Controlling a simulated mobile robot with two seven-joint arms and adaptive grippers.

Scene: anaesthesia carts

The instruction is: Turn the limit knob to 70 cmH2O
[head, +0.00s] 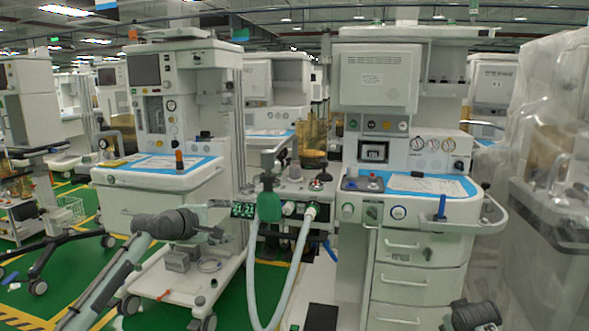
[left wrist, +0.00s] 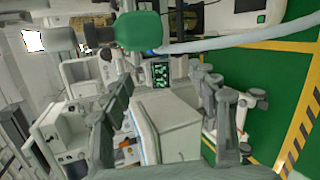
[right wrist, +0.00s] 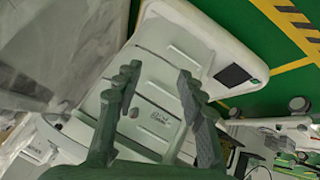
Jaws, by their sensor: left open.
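A small dark knob with a red mark (head: 320,180) sits on top of the breathing block of the middle machine; I cannot read a scale, nor be sure it is the limit knob. A green breathing bag (head: 268,205) hangs left of it and also shows in the left wrist view (left wrist: 138,30). My left gripper (head: 214,234) is open and empty, left of and below the bag and knob, apart from both. My right gripper (right wrist: 157,76) is open and empty, with its fingers spread before a pale cart surface. The right gripper's fingers are not clear in the head view.
A lit display (head: 243,210) stands beside the bag. White corrugated hoses (head: 300,240) hang below the block. The right-hand cart (head: 415,250) has drawers and a rail. Another machine (head: 160,180) stands left. Plastic sheeting (head: 535,150) covers equipment at right.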

